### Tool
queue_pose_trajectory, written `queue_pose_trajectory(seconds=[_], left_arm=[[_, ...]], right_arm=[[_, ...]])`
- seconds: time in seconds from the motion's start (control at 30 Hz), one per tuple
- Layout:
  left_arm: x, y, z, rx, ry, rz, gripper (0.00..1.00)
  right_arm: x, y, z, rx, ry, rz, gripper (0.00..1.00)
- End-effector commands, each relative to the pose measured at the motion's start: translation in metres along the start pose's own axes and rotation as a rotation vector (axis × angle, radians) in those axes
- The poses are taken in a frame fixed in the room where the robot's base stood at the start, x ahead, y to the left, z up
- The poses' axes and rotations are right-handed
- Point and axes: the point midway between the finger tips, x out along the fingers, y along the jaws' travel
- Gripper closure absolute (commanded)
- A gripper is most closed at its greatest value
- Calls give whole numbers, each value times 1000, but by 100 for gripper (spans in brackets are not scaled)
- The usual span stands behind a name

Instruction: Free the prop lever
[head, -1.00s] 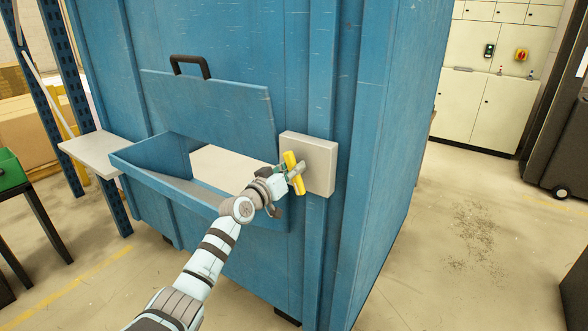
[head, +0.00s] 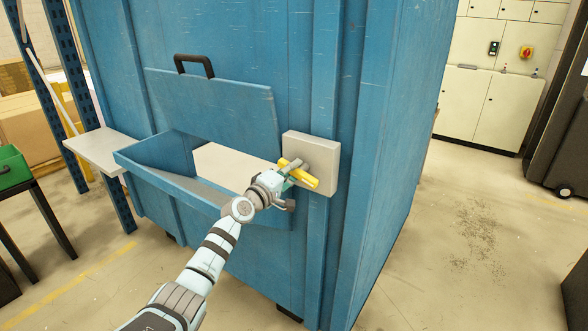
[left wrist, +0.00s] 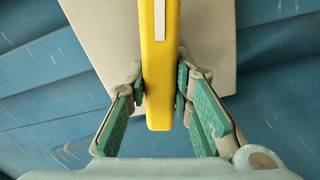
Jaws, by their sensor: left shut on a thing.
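The prop lever is a yellow bar (head: 300,174) on a pale grey box (head: 318,148) fixed to the front of the blue machine. In the head view it slants down to the right. In the left wrist view the yellow lever (left wrist: 158,70) runs down from the top edge, with a white strip on it. My left gripper (head: 287,178) is shut on the lever; its green-padded fingers (left wrist: 160,88) press on both sides near the lever's end. My right gripper is not in view.
The blue cabinet (head: 385,120) has an open hatch with a tilted flap (head: 215,105) and black handle (head: 194,63) left of the box. A grey shelf (head: 98,148) juts out at left. Floor is clear at right, before pale cabinets (head: 478,105).

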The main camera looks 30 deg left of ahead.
Motion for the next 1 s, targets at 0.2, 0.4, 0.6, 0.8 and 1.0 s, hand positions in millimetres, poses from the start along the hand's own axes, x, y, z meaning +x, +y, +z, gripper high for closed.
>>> queue_pose_trajectory(seconds=[0.2,0.4,0.6,0.8,1.0], left_arm=[[0,-4,1,-151,-1,-4,100],[0,-5,1,-240,-1,-4,100],[0,-6,1,-280,-1,-4,100],[0,-7,2,-290,-2,-4,100],[0,-7,2,-290,-2,-5,100]], right_arm=[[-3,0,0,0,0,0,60],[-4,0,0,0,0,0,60],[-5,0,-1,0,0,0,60],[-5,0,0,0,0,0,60],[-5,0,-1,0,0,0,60]])
